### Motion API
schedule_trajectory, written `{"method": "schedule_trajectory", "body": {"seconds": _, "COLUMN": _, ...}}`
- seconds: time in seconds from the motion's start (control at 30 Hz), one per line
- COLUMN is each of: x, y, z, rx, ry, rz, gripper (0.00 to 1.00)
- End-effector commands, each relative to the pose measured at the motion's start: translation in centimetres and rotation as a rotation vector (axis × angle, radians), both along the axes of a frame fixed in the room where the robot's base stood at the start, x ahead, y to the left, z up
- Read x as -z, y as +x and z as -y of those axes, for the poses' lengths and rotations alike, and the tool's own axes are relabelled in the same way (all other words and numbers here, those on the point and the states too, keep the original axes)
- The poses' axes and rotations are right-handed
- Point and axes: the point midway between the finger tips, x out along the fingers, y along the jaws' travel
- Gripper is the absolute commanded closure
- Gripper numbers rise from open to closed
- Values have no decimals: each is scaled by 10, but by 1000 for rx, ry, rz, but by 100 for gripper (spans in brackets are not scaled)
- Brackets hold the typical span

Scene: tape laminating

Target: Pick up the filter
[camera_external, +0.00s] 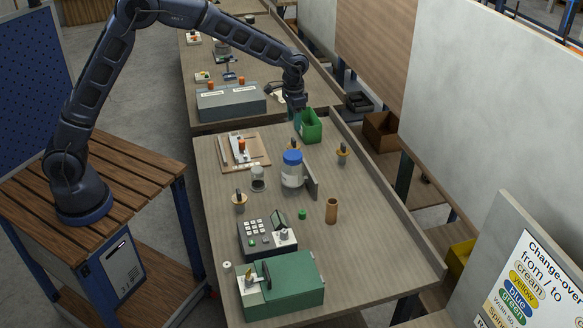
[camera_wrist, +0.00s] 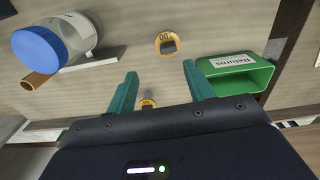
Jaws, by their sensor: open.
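I cannot tell for sure which thing is the filter. My gripper (camera_external: 298,116) is open and empty above the far part of the near table, beside the green bin; its teal fingers (camera_wrist: 159,88) also show in the wrist view. A small brass-coloured round piece (camera_wrist: 147,102) lies below, between the fingers and partly hidden by my gripper's body. A second such piece with a dark handle (camera_wrist: 169,44) is farther off, marked with digits; it stands near the table's right edge (camera_external: 342,153). Nothing is held.
A green "Returns" bin (camera_wrist: 236,72) is close beside the right finger. A blue-lidded jar (camera_external: 292,170) stands by a dark upright plate (camera_external: 311,182). The right front is clear.

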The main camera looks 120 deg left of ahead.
Motion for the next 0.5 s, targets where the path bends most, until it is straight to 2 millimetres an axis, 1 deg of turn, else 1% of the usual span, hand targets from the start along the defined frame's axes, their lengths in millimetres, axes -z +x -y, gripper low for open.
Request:
{"method": "schedule_trajectory", "body": {"seconds": 0.03, "x": 7, "y": -2, "z": -8, "rx": -9, "ry": -3, "rz": -4, "gripper": 47}}
{"method": "schedule_trajectory", "body": {"seconds": 0.13, "x": 14, "y": -4, "z": -16, "rx": -18, "ry": -5, "rz": -7, "gripper": 47}}
{"method": "schedule_trajectory", "body": {"seconds": 0.27, "x": 21, "y": -5, "z": -18, "rx": -21, "ry": -7, "rz": -9, "gripper": 47}}
{"method": "schedule_trajectory", "body": {"seconds": 0.37, "x": 32, "y": -5, "z": -18, "rx": -21, "ry": -7, "rz": -9, "gripper": 47}}
{"method": "schedule_trajectory", "body": {"seconds": 0.5, "x": 52, "y": -6, "z": -17, "rx": -21, "ry": -8, "rz": -9, "gripper": 47}}
